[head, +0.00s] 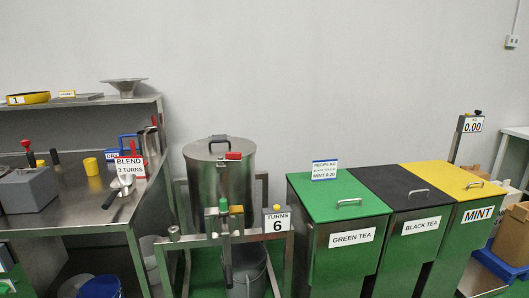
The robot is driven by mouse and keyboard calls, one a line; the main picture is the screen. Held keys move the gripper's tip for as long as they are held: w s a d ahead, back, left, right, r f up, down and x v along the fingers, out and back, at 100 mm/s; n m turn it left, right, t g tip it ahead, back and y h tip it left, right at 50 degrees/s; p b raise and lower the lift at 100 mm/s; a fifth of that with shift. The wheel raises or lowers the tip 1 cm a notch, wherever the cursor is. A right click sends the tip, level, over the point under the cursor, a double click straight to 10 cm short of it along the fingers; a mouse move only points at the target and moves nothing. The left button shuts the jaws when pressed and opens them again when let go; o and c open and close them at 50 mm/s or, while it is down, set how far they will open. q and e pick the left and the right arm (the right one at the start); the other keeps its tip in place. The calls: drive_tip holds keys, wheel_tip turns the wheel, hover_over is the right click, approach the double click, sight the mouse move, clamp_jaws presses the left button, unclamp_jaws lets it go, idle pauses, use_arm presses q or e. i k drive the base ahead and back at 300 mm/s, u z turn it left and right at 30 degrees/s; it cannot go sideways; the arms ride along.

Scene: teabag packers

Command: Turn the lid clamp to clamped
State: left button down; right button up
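A steel drum (236,183) stands upright in a frame at the middle of the view. Its round lid (199,152) is on top, with a dark loop handle. A red clamp lever (233,156) sits at the lid's front right rim and lies roughly level, pointing right. At this size I cannot tell from it whether the clamp is clamped or released. Neither of my grippers shows in the head view, and nothing is seen touching the lever.
A steel bench (75,219) stands left. Green (318,207), black and yellow-lidded bins stand right. The space above the drum is clear.

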sight(230, 156)
drive_tip(key=z, duration=0.4)
drive_tip(key=i, duration=1.05)
drive_tip(key=u, duration=0.05)
